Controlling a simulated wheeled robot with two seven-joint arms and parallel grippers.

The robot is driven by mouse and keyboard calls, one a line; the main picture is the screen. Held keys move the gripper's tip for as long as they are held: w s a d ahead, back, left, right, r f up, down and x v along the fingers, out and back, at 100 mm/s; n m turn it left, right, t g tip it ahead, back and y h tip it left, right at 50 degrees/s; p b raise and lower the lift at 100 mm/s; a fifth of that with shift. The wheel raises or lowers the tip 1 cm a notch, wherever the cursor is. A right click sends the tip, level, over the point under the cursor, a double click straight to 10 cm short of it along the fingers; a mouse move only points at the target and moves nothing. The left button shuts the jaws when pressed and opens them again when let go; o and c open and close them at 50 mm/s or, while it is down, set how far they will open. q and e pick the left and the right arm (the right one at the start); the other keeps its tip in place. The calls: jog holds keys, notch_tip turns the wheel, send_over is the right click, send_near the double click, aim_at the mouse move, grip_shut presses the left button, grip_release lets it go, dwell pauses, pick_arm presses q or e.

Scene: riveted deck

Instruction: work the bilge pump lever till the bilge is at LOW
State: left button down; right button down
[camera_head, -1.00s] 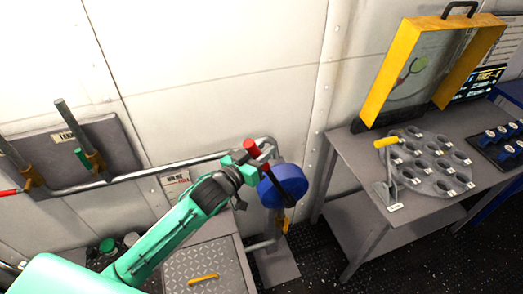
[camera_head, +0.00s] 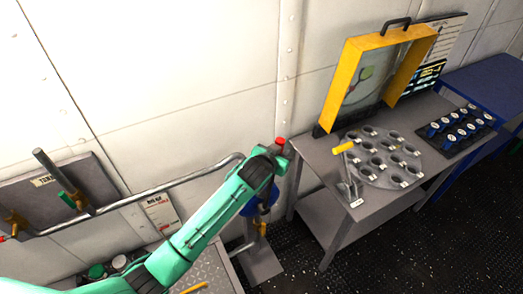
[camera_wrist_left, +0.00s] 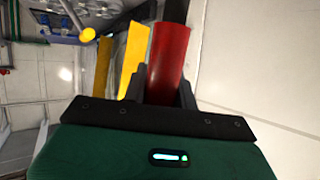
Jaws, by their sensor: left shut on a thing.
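The pump lever's red handle (camera_head: 281,141) shows its tip just past my left gripper (camera_head: 270,153). In the left wrist view the red handle (camera_wrist_left: 169,60) stands between the two dark fingers of the left gripper (camera_wrist_left: 161,88), which are shut on it. The blue round pump body (camera_head: 249,208) is below the gripper, partly hidden behind my left forearm. A placard (camera_head: 160,212) on the wall left of the pump is too small to read, so I cannot tell the bilge level. My right gripper is not in view.
A grey table (camera_head: 312,153) at the right holds a yellow-framed stand (camera_head: 347,66), a round plate with several holes (camera_head: 385,174) and a yellow-handled lever (camera_head: 343,147). A pipe (camera_head: 190,176) runs along the wall. Dark floor (camera_head: 300,243) lies open in front.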

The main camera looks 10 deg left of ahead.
pick_arm(q)
jog(key=w+d+f+m+g+y, duration=0.1)
jog(key=w+d+f, duration=0.1)
jog(key=w+d, duration=0.2)
jog(key=shift+d+f+g+y, duration=0.3)
jog(key=shift+d+g, duration=0.1)
jog(key=shift+d, duration=0.75)
jog(key=c, duration=1.1)
grip_release()
jog(key=shift+w, duration=0.1)
jog(key=shift+r, duration=0.1)
jog(key=b+v, duration=0.3)
jog(key=v, duration=1)
jog(key=shift+s+r, duration=0.2)
jog(key=shift+s, duration=0.15)
